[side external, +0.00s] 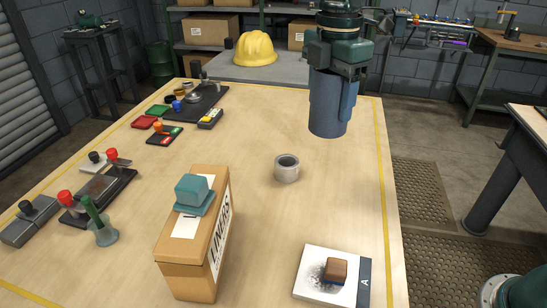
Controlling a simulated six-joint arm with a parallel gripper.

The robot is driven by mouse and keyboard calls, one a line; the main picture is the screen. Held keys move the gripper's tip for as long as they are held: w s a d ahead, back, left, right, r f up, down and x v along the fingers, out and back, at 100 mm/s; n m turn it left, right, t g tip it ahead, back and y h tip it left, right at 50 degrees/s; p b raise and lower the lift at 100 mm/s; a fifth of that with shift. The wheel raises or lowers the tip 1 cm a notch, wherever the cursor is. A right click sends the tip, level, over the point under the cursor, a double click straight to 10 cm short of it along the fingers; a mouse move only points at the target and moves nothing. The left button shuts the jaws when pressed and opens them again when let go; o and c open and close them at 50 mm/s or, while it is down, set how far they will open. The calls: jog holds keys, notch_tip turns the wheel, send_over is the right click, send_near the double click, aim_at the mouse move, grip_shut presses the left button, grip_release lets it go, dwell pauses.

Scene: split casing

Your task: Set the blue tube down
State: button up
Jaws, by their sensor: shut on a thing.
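The blue tube (324,115) hangs upright below my gripper (333,88) in the upper right of the side external view. My gripper points down and is shut on the tube's upper part. The tube appears to be in the air above the far right part of the wooden table (240,140). The exact gap under it is hard to judge from this one view.
A short grey ring (287,173) stands mid-table. A cardboard LINERS box (187,255) with a teal block (193,190) on top is at the front. A white pad (311,284) with a brown block (335,270) lies front right. Tools and trays line the left side.

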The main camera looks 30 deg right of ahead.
jog(key=w+d+m, duration=0.1)
jog(key=w+d, duration=0.1)
jog(key=d, duration=1)
notch_tip(320, 180, down, 20)
jog(key=shift+w+d+r, duration=0.1)
jog(key=shift+d+r, duration=0.05)
dwell(0.6)
jog(key=o, duration=1)
notch_tip(320, 180, up, 12)
dwell(0.5)
jog(key=shift+m, duration=0.3)
